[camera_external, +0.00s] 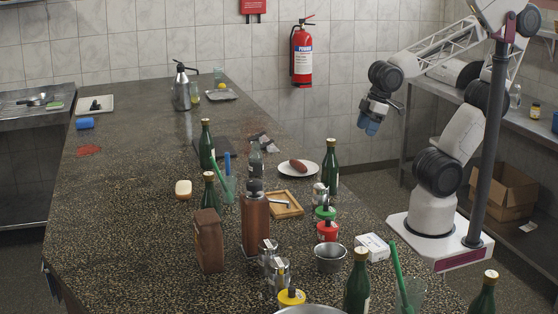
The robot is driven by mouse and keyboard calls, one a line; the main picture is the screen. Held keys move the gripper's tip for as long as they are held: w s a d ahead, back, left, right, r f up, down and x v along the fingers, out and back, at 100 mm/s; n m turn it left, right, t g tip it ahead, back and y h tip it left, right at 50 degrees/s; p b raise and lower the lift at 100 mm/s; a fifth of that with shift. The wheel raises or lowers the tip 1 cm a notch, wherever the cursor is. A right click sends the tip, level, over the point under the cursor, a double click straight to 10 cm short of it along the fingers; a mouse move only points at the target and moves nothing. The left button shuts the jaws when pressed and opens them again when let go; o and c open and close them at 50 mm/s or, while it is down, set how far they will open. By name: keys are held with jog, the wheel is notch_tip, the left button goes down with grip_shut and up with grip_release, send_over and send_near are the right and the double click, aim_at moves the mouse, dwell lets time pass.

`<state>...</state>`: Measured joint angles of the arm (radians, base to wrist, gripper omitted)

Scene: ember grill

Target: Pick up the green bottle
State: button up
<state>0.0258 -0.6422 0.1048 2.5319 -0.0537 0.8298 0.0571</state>
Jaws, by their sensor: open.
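Several green bottles stand upright on the dark speckled counter in the external view. One green bottle (207,145) is at the middle left, another green bottle (209,190) is nearer, and a third green bottle (331,170) is beside a white plate. More stand at the near edge: a green bottle (357,285) and a green bottle (484,294) at the lower right. My gripper (368,128) is raised beyond the counter's right side, near the tiled wall, apart from every bottle. It points down, is open, and holds nothing visible.
Cans, a metal bowl (330,258), a white box (373,247) and glasses with straws stand near the bottles. The counter's left part (120,220) is mostly clear.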

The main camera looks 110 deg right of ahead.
aim_at(331, 146)
jog(key=w+d+f+t, duration=0.2)
jog(key=w+t, duration=0.3)
jog(key=w, duration=0.1)
jog(key=w+d+f+t, duration=0.2)
jog(key=w+t, duration=0.3)
jog(key=shift+s+a+f+n+t+y, duration=0.15)
jog(key=shift+a+n+y, duration=0.55)
jog(key=shift+n+y, duration=0.85)
jog(key=shift+s+a+f+n+t+y, duration=0.15)
jog(key=shift+a+n+y, duration=0.7)
jog(key=shift+y, duration=1.35)
jog(key=shift+s+a+n+t+y, duration=0.15)
jog(key=shift+a+n+y, duration=0.35)
jog(key=shift+n+y, duration=1.15)
jog(key=shift+w, duration=0.1)
jog(key=shift+w+a, duration=0.15)
jog(key=shift+w, duration=0.05)
jog(key=shift+x, duration=2.2)
